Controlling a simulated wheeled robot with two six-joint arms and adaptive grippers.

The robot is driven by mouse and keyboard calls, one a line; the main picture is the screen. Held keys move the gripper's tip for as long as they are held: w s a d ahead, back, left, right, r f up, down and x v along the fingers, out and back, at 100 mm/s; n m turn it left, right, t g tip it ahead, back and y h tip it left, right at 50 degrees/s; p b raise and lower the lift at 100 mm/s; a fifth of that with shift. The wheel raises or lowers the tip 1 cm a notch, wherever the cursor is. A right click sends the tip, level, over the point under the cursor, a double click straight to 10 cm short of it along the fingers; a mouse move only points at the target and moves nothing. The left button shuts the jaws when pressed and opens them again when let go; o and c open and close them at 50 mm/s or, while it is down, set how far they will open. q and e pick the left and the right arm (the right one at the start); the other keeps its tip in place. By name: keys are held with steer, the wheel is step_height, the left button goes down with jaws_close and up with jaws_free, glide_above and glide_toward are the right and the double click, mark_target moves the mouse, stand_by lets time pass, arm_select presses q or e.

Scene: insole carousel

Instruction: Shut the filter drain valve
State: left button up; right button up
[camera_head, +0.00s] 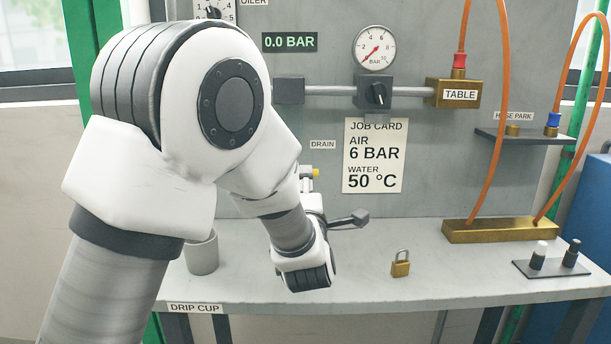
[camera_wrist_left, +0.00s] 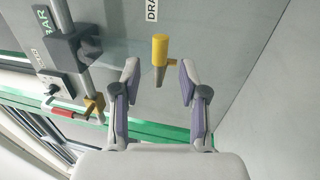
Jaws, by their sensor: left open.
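The drain valve is a yellow handle (camera_wrist_left: 160,48) beside the DRAIN label (camera_wrist_left: 152,10) in the left wrist view. In the head view only its yellow end (camera_head: 316,172) shows, below and left of the DRAIN label (camera_head: 322,144); my left arm hides the rest. My left gripper (camera_wrist_left: 159,66) is open, with one finger on each side of the yellow handle in the picture and a gap on both sides. In the head view one dark finger (camera_head: 350,219) sticks out to the right of my wrist. I cannot tell whether the valve is open or shut. My right gripper is not in view.
A grey cup (camera_head: 202,254) stands on the bench behind the DRIP CUP label. A gauge (camera_head: 375,48), a knob (camera_head: 378,94) and a job card (camera_head: 375,160) are on the panel. Orange hoses hang at the right.

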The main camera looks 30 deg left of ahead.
arm_select(q)
steer(key=v, duration=0.7)
steer(key=shift+s, duration=0.3)
steer(key=shift+d, duration=0.2)
